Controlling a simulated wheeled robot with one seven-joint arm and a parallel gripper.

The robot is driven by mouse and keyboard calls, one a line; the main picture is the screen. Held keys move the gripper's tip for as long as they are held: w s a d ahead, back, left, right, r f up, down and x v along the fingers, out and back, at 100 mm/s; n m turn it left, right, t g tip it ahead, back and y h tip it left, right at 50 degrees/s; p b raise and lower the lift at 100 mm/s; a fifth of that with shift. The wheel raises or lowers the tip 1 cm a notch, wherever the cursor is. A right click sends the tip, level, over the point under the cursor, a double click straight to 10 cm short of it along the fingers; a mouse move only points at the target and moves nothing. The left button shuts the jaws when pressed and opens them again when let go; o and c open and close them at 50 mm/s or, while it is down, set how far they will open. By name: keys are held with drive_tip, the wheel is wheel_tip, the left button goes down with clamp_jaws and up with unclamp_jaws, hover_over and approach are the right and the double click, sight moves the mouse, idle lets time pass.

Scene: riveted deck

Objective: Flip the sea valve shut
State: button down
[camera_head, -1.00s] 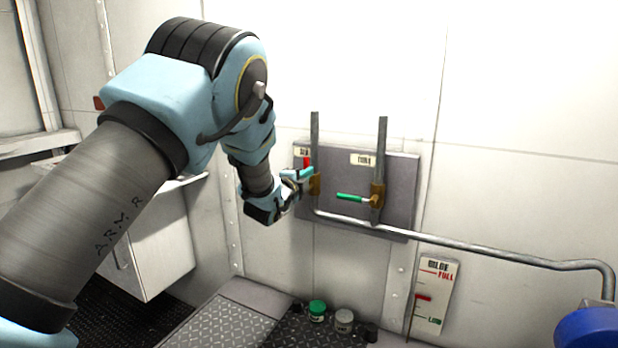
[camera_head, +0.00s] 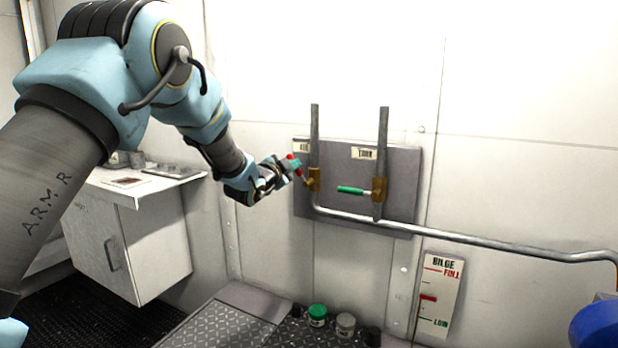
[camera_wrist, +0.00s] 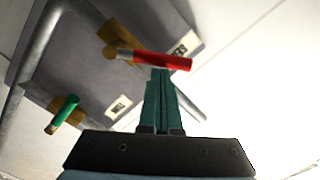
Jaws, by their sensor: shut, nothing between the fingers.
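The left valve has a brass body (camera_head: 313,181) on an upright pipe and a red-gripped lever (camera_head: 290,156). The lever leans up and to the left, off the pipe line. My gripper (camera_head: 297,165) is shut and empty, its teal fingertips at the lever, partly covering it. In the wrist view the red lever (camera_wrist: 165,61) lies across the tips of my shut fingers (camera_wrist: 161,75); they look touching or very close. The right valve has a green lever (camera_head: 352,190) pointing left, level; it also shows in the wrist view (camera_wrist: 66,110). The label lettering is hard to read.
Both valves sit on a grey wall panel (camera_head: 345,212). A pipe (camera_head: 480,240) runs right from it. A bilge gauge (camera_head: 438,295) hangs lower right. Small jars (camera_head: 317,315) stand below, a blue object (camera_head: 597,325) at far right, a white cabinet (camera_head: 125,250) at left.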

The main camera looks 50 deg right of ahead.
drive_tip(key=w+f+n+b, duration=0.1)
drive_tip(key=n, duration=0.1)
drive_tip(key=w+f+n+b, duration=0.1)
drive_tip(key=n+b, duration=0.1)
drive_tip(key=n, duration=0.1)
drive_tip(key=w+a+f+n+b, duration=0.1)
drive_tip(key=f+n, duration=0.1)
drive_tip(key=n, duration=0.1)
drive_tip(key=shift+w+g+b, duration=0.3)
drive_tip(key=shift+w+b, duration=0.05)
drive_tip(key=shift+w, duration=0.05)
drive_tip(key=shift+w+f, duration=0.1)
drive_tip(key=shift+f, duration=0.05)
idle(0.5)
drive_tip(key=s+a+r, duration=0.1)
drive_tip(key=a+r, duration=0.1)
drive_tip(key=a, duration=0.3)
drive_tip(key=s+a+r+b, duration=0.1)
drive_tip(key=s+a+r, duration=0.1)
drive_tip(key=a, duration=0.3)
drive_tip(key=shift+a+r, duration=0.25)
